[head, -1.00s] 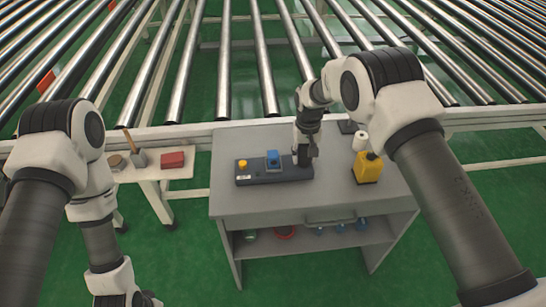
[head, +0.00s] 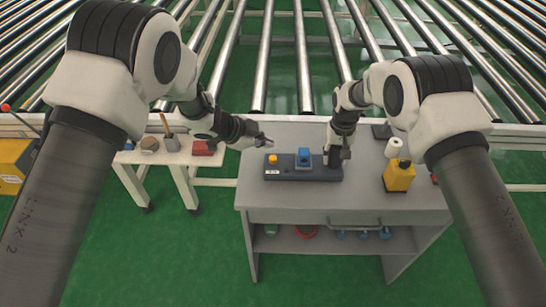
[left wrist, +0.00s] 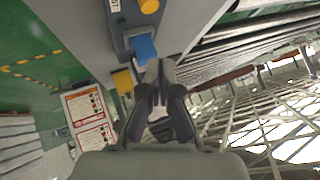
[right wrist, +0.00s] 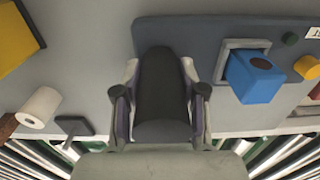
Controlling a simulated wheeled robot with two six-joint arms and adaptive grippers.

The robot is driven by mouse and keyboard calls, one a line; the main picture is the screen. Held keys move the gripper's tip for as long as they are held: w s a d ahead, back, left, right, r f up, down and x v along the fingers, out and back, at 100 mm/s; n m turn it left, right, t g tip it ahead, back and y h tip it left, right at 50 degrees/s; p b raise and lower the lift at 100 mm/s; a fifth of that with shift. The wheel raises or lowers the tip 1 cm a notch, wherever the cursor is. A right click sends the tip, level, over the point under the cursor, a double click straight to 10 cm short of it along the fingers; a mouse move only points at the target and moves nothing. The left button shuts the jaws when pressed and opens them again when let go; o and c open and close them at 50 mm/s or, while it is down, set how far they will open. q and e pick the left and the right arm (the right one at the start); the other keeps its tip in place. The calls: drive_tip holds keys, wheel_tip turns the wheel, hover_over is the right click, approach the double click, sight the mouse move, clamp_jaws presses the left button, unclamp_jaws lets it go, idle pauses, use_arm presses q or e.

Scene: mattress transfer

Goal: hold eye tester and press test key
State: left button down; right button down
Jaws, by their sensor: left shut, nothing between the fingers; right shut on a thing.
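The eye tester (head: 288,174) is a dark flat box on the grey cabinet top. A yellow key (head: 272,159) is at its left end, and a blue block (head: 304,156) stands in a square socket near its middle. My right gripper (head: 336,160) is shut on the tester's dark upright part (right wrist: 162,85) at its right end. My left gripper (head: 268,142) is shut and empty, just above and behind the yellow key, apart from it. The left wrist view shows its closed fingertips (left wrist: 160,72), with the blue block and yellow key beyond.
A small white table (head: 180,153) at left holds a red box (head: 203,148). The roller conveyor (head: 300,60) runs behind the cabinet.

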sight(271, 159)
use_arm(q)
drive_tip(key=w+r+m, duration=0.1)
drive_tip(key=w+d+r+m, duration=0.1)
drive_tip(key=r, duration=0.1)
drive_tip(key=shift+w+d+r, duration=0.15)
drive_tip(key=shift+w+d, duration=0.05)
drive_tip(key=shift+w, duration=0.05)
drive_tip(key=shift+f, duration=4.45)
drive_tip(key=shift+s+f, duration=0.1)
drive_tip(key=shift+f, duration=0.3)
drive_tip(key=shift+f, duration=0.9)
drive_tip(key=shift+r, duration=1.35)
